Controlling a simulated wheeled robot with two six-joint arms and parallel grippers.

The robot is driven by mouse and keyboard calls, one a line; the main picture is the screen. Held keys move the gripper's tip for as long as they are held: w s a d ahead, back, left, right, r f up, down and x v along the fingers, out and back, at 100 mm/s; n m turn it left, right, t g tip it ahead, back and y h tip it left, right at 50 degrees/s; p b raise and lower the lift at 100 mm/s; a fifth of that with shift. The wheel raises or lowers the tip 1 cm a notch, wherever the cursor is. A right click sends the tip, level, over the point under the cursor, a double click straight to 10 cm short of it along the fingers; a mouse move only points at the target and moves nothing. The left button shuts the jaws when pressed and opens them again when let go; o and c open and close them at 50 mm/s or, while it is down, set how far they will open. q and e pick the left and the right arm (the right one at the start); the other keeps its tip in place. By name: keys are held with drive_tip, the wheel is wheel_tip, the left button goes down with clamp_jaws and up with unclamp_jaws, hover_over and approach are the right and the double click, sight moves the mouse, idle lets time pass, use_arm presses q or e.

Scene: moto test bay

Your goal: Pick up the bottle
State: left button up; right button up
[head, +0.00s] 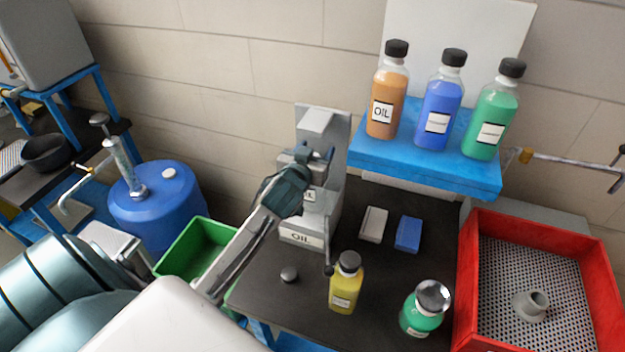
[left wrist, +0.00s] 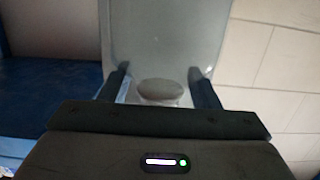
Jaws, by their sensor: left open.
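Several bottles with black caps are in the head view. An orange one labelled OIL (head: 386,95), a blue one (head: 438,105) and a green one (head: 491,125) stand on a blue shelf (head: 425,173). A yellow bottle (head: 345,288) and a green bottle with a shiny cap (head: 422,312) stand on the dark bench. My left gripper (head: 318,154) is in front of the grey OIL dispenser (head: 322,125), left of and apart from all the bottles. In the left wrist view, its open fingers (left wrist: 160,86) frame a grey surface with a rounded part; no bottle shows between them. My right gripper is not visible.
A red tray (head: 466,290) with a perforated floor stands at the right. A small grey box (head: 373,224) and a blue box (head: 408,234) lie on the bench. A green bin (head: 190,250) and a blue drum (head: 160,215) with a pump stand at the left.

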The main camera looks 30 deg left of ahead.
use_arm(q)
clamp_jaws()
drive_tip(key=shift+r, duration=0.2)
